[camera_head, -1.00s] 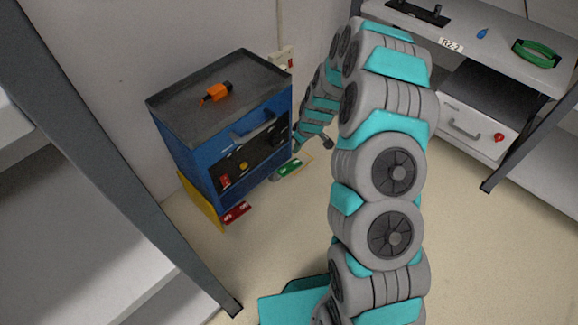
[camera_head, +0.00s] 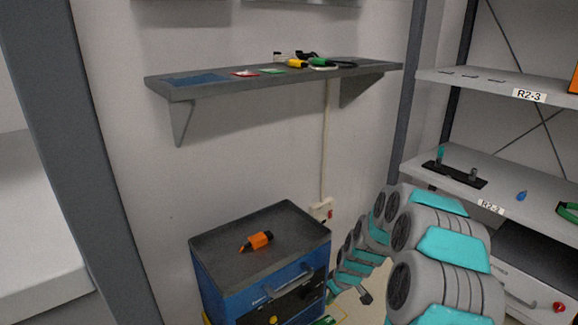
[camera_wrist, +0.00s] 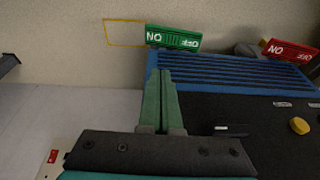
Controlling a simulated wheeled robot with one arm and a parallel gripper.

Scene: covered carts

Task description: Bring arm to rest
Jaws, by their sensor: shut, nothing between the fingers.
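My gripper (camera_wrist: 160,80) shows in the wrist view as two green fingers pressed together, with nothing between them. It is in front of the blue cart (camera_wrist: 215,75), whose blue slatted part and black panel lie beyond and beside the fingers. In the head view my arm bends from the lower right toward the front of the blue cart (camera_head: 225,285), with its end low beside the cart's right side. The fingers are too small there to judge their contact with the cart.
An orange-and-black object (camera_head: 257,241) lies on the cart's top. A wall shelf (camera_head: 215,90) with small items hangs above. A grey rack (camera_head: 450,80) stands at right, another post (camera_head: 75,150) at left. Green (camera_wrist: 172,38) and red (camera_wrist: 290,52) signs lie near the cart.

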